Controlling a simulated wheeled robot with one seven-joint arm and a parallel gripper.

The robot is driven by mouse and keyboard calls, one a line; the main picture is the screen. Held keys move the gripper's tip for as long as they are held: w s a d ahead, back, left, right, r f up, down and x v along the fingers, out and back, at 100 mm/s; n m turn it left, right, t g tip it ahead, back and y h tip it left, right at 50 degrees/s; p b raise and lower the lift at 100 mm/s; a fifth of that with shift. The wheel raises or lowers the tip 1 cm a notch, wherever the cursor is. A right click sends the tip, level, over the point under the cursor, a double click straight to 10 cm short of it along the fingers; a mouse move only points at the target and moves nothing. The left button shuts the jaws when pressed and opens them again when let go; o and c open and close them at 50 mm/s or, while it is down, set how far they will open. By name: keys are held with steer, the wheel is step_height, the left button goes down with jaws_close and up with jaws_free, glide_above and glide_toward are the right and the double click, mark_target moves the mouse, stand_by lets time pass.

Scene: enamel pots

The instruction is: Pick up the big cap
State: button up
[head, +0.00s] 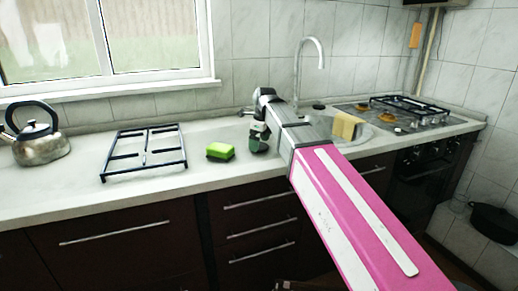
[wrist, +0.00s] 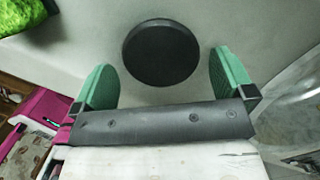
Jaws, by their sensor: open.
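The big cap (wrist: 161,53) is a flat, round, black disc on the light worktop in the wrist view. My gripper (wrist: 163,78) is open, with one green finger pad on the left of the cap and one on the right. There is a gap between the cap and each pad, and nothing is held. In the head view my gripper (head: 259,143) points down at the worktop, right of the green sponge. I cannot make out the big cap there; the gripper seems to hide it.
A green sponge (head: 220,151) lies just left of my gripper. A dark pan-support grate (head: 144,150) and a kettle (head: 40,140) are further left. The tap (head: 302,65), sink with yellow cloth (head: 346,126) and gas hob (head: 400,114) are to the right.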

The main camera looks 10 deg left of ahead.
steer(key=shift+a+f, duration=0.1)
steer(key=shift+f, duration=0.65)
steer(key=c, duration=0.8)
steer(key=shift+c, duration=0.2)
